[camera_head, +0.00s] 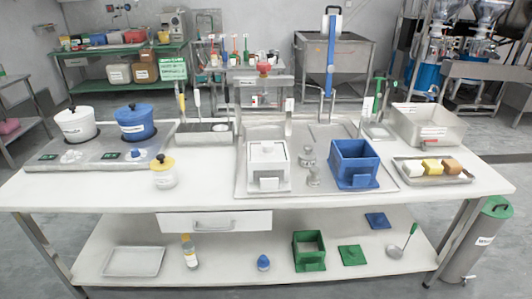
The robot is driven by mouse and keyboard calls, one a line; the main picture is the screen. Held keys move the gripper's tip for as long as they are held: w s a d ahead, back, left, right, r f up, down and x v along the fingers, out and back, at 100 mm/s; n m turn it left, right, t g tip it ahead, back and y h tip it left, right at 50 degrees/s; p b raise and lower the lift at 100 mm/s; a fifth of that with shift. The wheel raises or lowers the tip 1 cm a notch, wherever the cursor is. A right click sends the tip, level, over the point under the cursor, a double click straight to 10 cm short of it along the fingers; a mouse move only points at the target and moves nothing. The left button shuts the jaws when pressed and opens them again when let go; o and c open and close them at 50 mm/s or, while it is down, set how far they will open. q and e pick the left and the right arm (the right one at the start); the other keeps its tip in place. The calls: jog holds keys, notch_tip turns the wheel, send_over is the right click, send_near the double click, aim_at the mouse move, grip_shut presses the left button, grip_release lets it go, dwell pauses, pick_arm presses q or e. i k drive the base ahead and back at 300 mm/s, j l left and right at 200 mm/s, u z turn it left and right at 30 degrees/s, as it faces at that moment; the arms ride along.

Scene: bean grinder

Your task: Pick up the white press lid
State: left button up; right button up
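The press stands upright on a shallow metal tray. Neither of my grippers is in view, and nothing touches the lid.
A blue open box (355,164) stands to the right, with small metal pieces (308,156) between. A yellow-lidded jar (164,174) and a hob with white (76,125) and blue (136,122) pots are left. The table's front strip (330,200) is clear.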

aim_at(268, 151)
jog(key=i+j+z, duration=0.1)
jog(key=j, duration=0.25)
jog(key=i+j+z, duration=0.1)
jog(key=i+j, duration=0.2)
jog(key=i+j+z, duration=0.1)
jog(key=j, duration=0.3)
jog(key=i+j, duration=0.25)
jog(key=j, duration=0.15)
jog(key=z, duration=0.05)
